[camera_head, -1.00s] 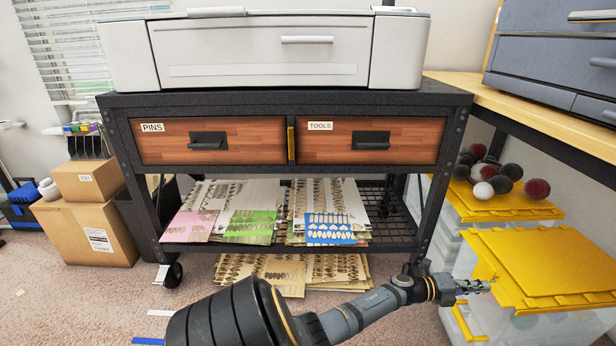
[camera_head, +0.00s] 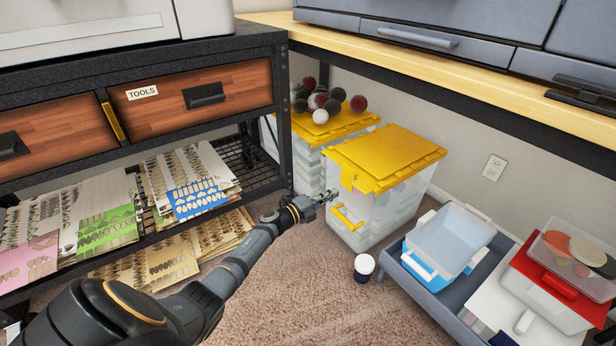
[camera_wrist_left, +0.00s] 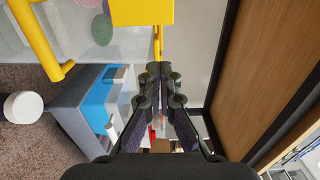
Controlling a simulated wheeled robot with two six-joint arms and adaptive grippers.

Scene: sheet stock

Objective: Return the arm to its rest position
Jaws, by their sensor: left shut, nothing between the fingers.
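My left arm comes in from the bottom left of the head view and stretches out toward the clear bins. My left gripper (camera_head: 327,196) is at its end, in front of the near clear bin (camera_head: 385,215) with the yellow lid (camera_head: 385,158). In the left wrist view the left gripper's fingers (camera_wrist_left: 160,72) are together with nothing between them. A yellow part of the bin (camera_wrist_left: 143,12) shows just past the fingertips; whether they touch it I cannot tell. My right gripper is not in view.
The black cart with the TOOLS drawer (camera_head: 190,98) stands left, sheets on its lower shelf. A wood-topped bench (camera_head: 440,75) runs above the bins. A grey tray (camera_head: 425,290) holding blue and red containers is at the right. A white-and-black round object (camera_head: 364,267) lies on the carpet.

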